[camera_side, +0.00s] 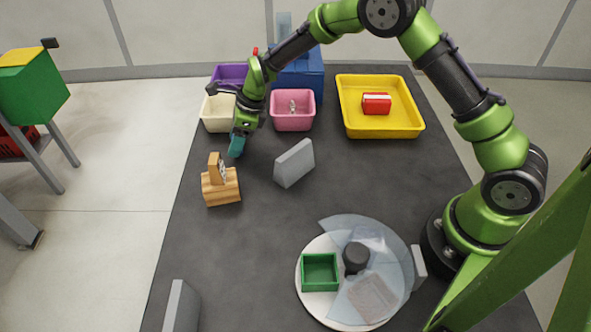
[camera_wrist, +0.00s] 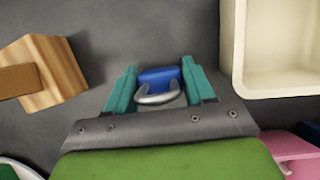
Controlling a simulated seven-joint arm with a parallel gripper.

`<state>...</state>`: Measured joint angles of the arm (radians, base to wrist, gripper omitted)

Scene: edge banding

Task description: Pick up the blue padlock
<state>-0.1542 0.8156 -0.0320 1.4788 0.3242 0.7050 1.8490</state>
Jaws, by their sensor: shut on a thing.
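The blue padlock (camera_wrist: 158,77) shows in the wrist view between the two teal fingers of my gripper (camera_wrist: 158,88). Its blue body points away from the wrist and its silver shackle lies toward the wrist. My gripper is shut on it, with a finger at each side. In the side view my gripper (camera_side: 236,146) points down over the dark table, behind the wooden block stand. The padlock cannot be made out there. I cannot tell whether it touches the table.
The wooden stand (camera_side: 222,188) is close by. A cream bin (camera_side: 218,113), a pink bin (camera_side: 292,122) and a purple bin (camera_side: 229,73) stand behind. A grey upright panel (camera_side: 294,164) is to the right. A yellow tray (camera_side: 380,128) holds a red box. A round turntable (camera_side: 318,304) is in front.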

